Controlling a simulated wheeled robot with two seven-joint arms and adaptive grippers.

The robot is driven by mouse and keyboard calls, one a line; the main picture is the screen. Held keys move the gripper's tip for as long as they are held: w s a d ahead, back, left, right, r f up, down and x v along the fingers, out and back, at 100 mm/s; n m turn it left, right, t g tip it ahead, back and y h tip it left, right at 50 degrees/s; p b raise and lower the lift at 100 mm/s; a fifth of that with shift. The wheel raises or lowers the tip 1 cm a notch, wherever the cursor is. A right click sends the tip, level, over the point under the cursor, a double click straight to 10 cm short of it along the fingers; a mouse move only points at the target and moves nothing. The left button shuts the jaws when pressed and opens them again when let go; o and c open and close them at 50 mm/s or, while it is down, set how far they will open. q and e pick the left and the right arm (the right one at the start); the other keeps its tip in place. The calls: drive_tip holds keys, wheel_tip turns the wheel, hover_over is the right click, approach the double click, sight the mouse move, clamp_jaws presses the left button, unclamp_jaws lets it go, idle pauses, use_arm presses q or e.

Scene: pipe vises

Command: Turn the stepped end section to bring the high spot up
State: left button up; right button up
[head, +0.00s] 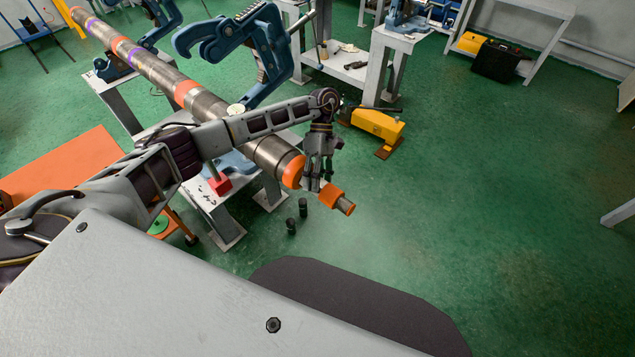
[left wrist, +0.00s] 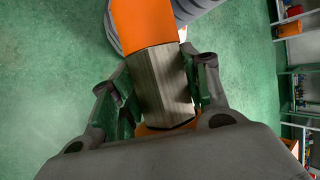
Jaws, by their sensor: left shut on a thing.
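A long grey shaft with orange and purple bands (head: 268,152) runs from the upper left to the centre in the head view. Its stepped end section has an orange collar (head: 331,195) and a narrow grey tip. My left gripper (head: 315,183) reaches down over the narrow part between the shaft's orange end and this collar. In the left wrist view, its two fingers (left wrist: 163,92) lie either side of a grey, flat-faced part (left wrist: 160,82), with orange above and below it. The gripper is shut on it. The high spot cannot be made out. My right gripper is out of view.
Blue pipe vises (head: 262,42) stand on grey benches along the shaft. A yellow box-like thing (head: 378,125) lies on the floor beyond the gripper. Two small black cylinders (head: 291,226) stand below the shaft end. An orange table (head: 60,168) is at left.

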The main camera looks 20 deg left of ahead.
use_arm(q)
drive_tip(key=shift+f+g, duration=0.1)
drive_tip(key=shift+g, duration=0.5)
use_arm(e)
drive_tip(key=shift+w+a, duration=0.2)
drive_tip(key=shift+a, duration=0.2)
use_arm(q)
drive_tip(key=shift+w+n+g, duration=0.1)
drive_tip(key=shift+n+g, duration=0.2)
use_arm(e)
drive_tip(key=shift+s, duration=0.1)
use_arm(q)
drive_tip(key=shift+g+y+p, duration=0.3)
drive_tip(key=shift+g+y, duration=0.1)
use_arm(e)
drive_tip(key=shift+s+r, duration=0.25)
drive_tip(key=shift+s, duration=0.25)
use_arm(q)
drive_tip(key=shift+f+g+p, duration=0.1)
drive_tip(key=shift+g+p, duration=0.25)
drive_tip(key=shift+g, duration=0.35)
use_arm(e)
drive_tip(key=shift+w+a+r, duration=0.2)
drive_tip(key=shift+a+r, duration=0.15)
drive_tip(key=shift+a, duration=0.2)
